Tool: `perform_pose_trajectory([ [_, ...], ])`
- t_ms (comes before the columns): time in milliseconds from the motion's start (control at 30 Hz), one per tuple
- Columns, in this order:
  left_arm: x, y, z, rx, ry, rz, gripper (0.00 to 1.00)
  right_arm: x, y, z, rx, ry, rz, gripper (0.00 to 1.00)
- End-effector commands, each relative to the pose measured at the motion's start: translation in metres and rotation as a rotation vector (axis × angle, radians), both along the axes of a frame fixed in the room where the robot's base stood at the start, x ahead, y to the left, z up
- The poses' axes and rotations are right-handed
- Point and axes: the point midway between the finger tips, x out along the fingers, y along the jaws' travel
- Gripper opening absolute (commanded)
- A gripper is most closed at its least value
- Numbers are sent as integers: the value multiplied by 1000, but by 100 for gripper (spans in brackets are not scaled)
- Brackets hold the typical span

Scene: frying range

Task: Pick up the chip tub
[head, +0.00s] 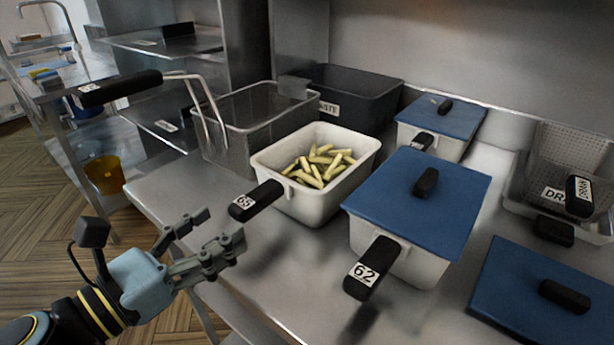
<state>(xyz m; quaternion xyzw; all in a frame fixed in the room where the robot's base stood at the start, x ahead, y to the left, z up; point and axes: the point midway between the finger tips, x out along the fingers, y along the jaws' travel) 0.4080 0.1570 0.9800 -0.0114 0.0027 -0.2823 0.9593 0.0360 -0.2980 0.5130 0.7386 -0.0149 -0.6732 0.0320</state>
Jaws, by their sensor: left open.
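The chip tub (278,201) is a white open tub on the steel counter, with pale yellow chips (320,165) in it. Its black handle (256,201), labelled 65, sticks out toward the lower left. My left gripper (222,231) is open and empty, just below and left of that handle, with a gap between them. Its fingers point to the right. My right gripper does not show.
A blue-lidded tub (415,205) with handle 62 stands close to the right. A wire basket (250,120) and a dark waste bin (355,98) are behind. More blue lids (545,295) and a drain basket (570,170) are at right. Bare counter (275,270) lies in front.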

Motion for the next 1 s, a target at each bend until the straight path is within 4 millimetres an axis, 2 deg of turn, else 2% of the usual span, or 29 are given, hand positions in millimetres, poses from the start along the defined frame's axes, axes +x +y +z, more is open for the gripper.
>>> perform_pose_trajectory([
  [200, 30, -22, 4, 22, -17, -14, 60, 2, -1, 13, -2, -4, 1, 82],
  [467, 51, -34, 3, 21, -14, -14, 60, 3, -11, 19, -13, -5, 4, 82],
  [700, 84, -50, 3, 18, -13, -13, 60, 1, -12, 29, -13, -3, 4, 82],
  [1000, 89, -54, 1, 20, -12, -13, 60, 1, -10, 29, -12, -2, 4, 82],
])
